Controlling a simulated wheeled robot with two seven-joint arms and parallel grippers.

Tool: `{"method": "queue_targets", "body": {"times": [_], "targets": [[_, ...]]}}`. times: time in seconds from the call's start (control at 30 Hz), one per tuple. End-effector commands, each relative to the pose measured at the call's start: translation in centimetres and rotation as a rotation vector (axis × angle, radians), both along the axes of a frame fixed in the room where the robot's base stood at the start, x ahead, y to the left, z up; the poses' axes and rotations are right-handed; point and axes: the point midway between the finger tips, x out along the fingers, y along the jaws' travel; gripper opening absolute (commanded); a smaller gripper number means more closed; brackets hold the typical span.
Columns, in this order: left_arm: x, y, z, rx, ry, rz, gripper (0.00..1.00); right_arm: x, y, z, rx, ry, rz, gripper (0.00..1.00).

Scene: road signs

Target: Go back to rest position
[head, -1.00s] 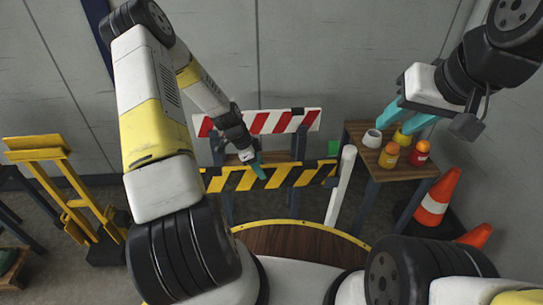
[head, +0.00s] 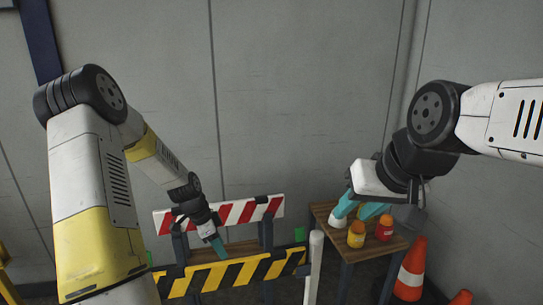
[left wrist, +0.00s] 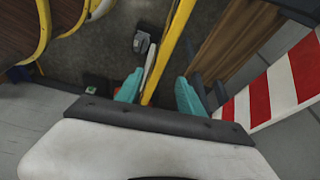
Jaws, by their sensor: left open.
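My left gripper (head: 214,243) hangs in front of the red-and-white striped board and just above the yellow-and-black striped board in the head view. Its teal fingers stand apart in the left wrist view (left wrist: 158,93), with the board's thin yellow edge seen between them; I cannot tell whether they touch it. My right gripper (head: 358,208) is over the small wooden table, its teal fingers apart, close to a white cup (head: 337,221). I see nothing held in it.
The red-and-white board (head: 236,213) and yellow-and-black board (head: 232,276) stand below my left arm. The wooden table (head: 374,250) holds a yellow-orange bottle (head: 356,235) and a red-orange bottle (head: 384,228). An orange cone (head: 411,270) stands at right. Grey walls lie behind.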

Motion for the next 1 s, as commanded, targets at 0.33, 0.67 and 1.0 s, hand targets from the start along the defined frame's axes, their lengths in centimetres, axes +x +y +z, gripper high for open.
{"method": "queue_targets", "body": {"times": [0.33,0.67,1.0], "targets": [[-5.4,-1.2,16.8,0.084,-0.048,0.387,0.45,0.0,0.0,0.0,0.0,0.0,0.0,0.36],[-14.9,-3.1,27.4,-0.051,-0.117,0.794,0.45,0.0,0.0,0.0,0.0,0.0,0.0,0.36],[-22.5,-4.2,30.8,-0.263,-0.106,1.055,0.45,0.0,0.0,0.0,0.0,0.0,0.0,0.36]]}}
